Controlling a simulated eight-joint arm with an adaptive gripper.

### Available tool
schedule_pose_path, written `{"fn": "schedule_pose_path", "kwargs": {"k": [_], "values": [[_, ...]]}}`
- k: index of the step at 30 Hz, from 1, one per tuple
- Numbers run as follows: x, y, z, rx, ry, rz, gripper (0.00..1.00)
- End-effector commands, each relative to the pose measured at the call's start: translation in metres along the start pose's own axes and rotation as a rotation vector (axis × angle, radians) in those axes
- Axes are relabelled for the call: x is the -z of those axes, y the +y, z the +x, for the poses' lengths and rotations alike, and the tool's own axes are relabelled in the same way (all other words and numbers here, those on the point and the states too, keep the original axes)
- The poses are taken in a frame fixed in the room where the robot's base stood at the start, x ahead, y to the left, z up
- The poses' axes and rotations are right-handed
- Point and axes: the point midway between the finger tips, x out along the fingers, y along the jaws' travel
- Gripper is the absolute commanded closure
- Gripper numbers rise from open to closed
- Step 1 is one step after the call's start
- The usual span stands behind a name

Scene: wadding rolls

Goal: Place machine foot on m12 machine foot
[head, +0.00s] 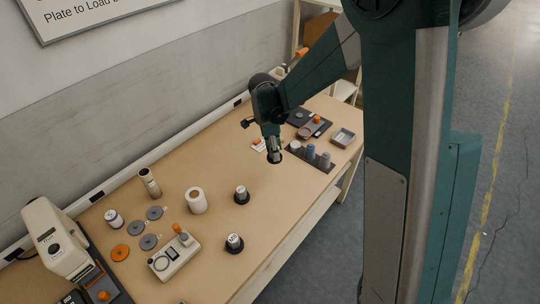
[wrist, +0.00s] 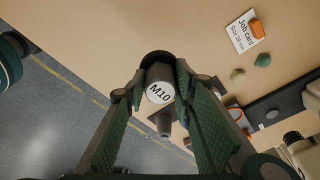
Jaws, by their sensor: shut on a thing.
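My gripper (head: 274,150) is over the right part of the table, in front of the dark mat. In the wrist view its green fingers (wrist: 160,95) are closed on both sides of a machine foot (wrist: 159,92) with a white end marked M10 and a dark round base. In the head view the held foot is mostly hidden by the fingers. Two similar feet with dark round bases and white tops stand upright on the table: one farther back (head: 241,195) and one nearer the front (head: 234,243). Their lettering is too small to read surely.
A dark mat (head: 322,164) with several cylinders lies right of my gripper, near a grey tray (head: 343,138). A white roll (head: 196,200), discs (head: 149,242) and a beige device (head: 174,258) stand left. A job card (wrist: 245,32) lies nearby. Table between is clear.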

Motion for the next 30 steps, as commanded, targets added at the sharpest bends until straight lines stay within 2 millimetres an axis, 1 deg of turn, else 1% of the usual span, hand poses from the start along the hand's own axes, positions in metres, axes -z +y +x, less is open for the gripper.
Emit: {"fn": "schedule_pose_path", "kwargs": {"k": [5,8,11,14,21,24,30], "values": [[-0.007,0.004,-0.005,0.001,0.0,0.0,0.9],[-0.017,0.01,-0.011,0.001,0.0,0.003,0.9],[-0.03,0.018,-0.02,0.002,-0.001,0.007,0.9],[-0.046,0.029,-0.031,0.003,-0.001,0.013,0.9],[-0.089,0.062,-0.059,0.007,-0.002,0.032,0.9],[-0.105,0.076,-0.07,0.008,-0.002,0.041,0.9],[-0.126,0.097,-0.083,0.01,-0.002,0.054,0.9]]}}
